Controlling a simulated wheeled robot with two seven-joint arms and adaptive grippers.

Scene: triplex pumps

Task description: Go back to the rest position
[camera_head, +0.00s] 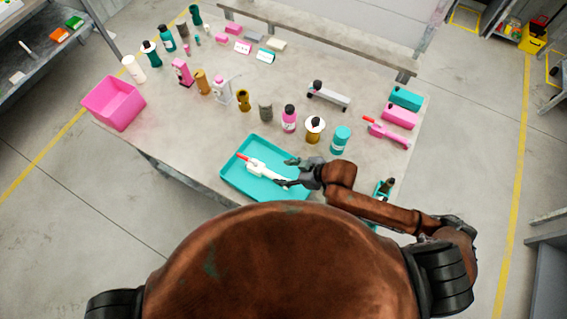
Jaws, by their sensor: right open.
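My right gripper (290,172) is over the right part of the teal tray (233,177) at the table's front edge. Its fingers are apart. A white tool with a red tip (262,170) lies in the tray, and its right end is close to the fingers. I cannot tell whether the fingers touch it. My right arm reaches in from the right over the front edge. My left gripper is not in view.
The table (200,130) holds several bottles and boxes behind the tray. A pink bin (112,103) stands at the left corner. A teal bottle (341,139) and a pink tool (387,131) are to the right. A teal item (382,188) lies by my forearm.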

